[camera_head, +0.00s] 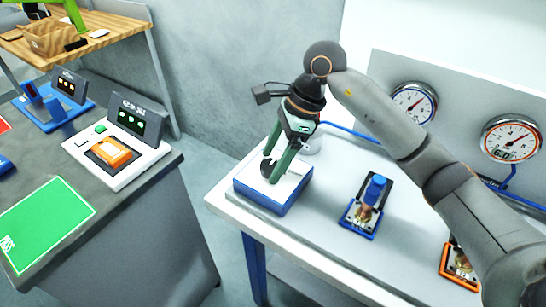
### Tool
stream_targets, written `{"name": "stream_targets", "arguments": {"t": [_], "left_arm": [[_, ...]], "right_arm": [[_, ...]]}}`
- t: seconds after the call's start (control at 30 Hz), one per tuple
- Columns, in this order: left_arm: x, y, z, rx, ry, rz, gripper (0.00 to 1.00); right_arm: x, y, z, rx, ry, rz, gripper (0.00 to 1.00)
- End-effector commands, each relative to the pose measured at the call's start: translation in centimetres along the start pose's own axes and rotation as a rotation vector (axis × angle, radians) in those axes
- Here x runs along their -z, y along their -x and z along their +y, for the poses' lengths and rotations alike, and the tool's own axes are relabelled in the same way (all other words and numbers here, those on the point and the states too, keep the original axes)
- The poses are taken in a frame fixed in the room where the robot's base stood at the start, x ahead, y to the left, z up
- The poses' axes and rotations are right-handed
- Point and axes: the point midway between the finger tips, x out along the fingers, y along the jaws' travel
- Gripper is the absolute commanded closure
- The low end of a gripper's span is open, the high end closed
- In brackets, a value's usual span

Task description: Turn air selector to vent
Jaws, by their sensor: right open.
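A low box with a blue body and white top (297,172) sits at the left end of the white table. A dark round knob-like part (266,170) shows on its top; it looks like the air selector, but no marking is readable. My right gripper (272,168) points down over this box with its green fingers apart, close to the knob. Whether the fingers touch it I cannot tell, and the gripper hides part of the box top. My left gripper is not in view.
On the white table (320,235) stand a blue-handled valve (375,187) and an orange-based fitting (461,262). Two gauges (414,103) (510,138) hang on the panel behind. A grey bench (150,190) with a scale-like device (140,158) and green mat (45,225) stands left.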

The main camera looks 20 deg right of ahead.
Motion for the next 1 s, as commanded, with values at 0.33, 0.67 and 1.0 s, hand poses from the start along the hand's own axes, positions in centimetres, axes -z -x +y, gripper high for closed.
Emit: {"name": "stream_targets", "arguments": {"t": [0.33, 0.67, 1.0], "left_arm": [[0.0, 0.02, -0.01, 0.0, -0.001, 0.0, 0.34], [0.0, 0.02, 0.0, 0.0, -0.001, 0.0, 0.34], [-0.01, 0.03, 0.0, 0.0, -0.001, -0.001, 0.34]], "right_arm": [[0.0, -0.47, 0.02, -0.001, 0.0, 0.0, 0.18], [-0.01, -0.43, 0.02, -0.001, 0.0, 0.0, 0.55], [-0.01, -0.41, 0.02, -0.001, 0.0, 0.0, 0.94]]}}
